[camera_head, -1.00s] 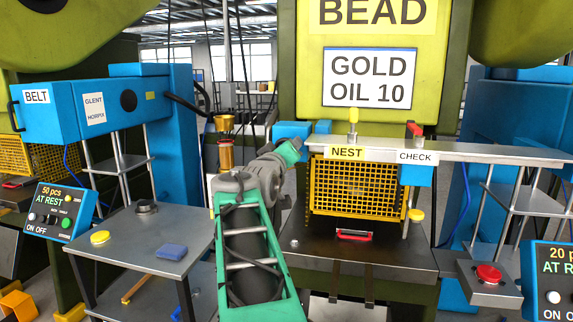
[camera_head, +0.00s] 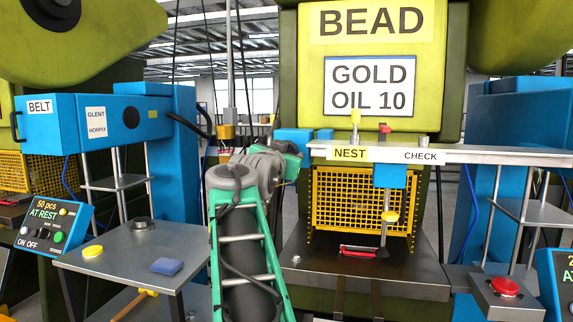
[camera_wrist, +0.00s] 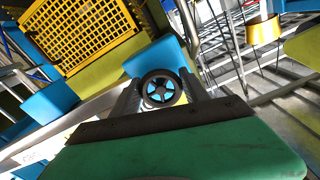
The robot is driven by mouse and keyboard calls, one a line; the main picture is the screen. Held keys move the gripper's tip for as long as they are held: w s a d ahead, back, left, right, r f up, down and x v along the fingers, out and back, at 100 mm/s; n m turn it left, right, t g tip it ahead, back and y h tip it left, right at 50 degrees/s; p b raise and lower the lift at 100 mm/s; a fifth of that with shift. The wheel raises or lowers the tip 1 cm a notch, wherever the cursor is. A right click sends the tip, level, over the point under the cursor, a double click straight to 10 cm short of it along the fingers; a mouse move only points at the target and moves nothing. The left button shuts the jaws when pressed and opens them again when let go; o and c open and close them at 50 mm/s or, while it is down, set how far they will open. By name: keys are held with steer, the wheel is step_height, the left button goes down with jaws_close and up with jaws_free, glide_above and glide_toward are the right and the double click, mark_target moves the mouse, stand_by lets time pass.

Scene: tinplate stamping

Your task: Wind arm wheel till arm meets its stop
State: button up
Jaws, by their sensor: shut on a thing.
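In the wrist view, a small black handwheel (camera_wrist: 147,99) with blue between its spokes sits between the fingers of my gripper (camera_wrist: 160,90), which is shut on it. In the head view my arm hides the wheel and fingertips, beside a blue block (camera_head: 292,139) at the rail's left end. A pale rail (camera_head: 470,154) carries NEST and CHECK labels. A sliding blue arm block (camera_head: 390,176), with a red top (camera_head: 385,129) and yellow-collared rod below, hangs between the labels. I cannot tell which part is the stop.
A yellow mesh guard (camera_head: 340,205) stands behind the rail, above a dark press table (camera_head: 325,265) with a red-handled piece (camera_head: 358,251). A grey side table (camera_head: 115,255) at left holds a blue pad and yellow disc. A red button box (camera_head: 505,290) is at right.

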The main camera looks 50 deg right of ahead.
steer(key=m+b, duration=0.2)
steer(key=m, duration=0.2)
steer(key=shift+f+m, duration=0.1)
steer(key=shift+m, duration=0.2)
steer(key=shift+w+m+b, duration=0.1)
steer(key=shift+m+b, duration=0.85)
steer(key=shift+m, duration=0.55)
steer(key=shift+r, duration=0.2)
steer(key=o, duration=1.4)
steer(key=shift+c, duration=0.2)
steer(key=shift+a, duration=0.15)
steer(key=v, duration=0.7)
steer(key=shift+a, duration=0.3)
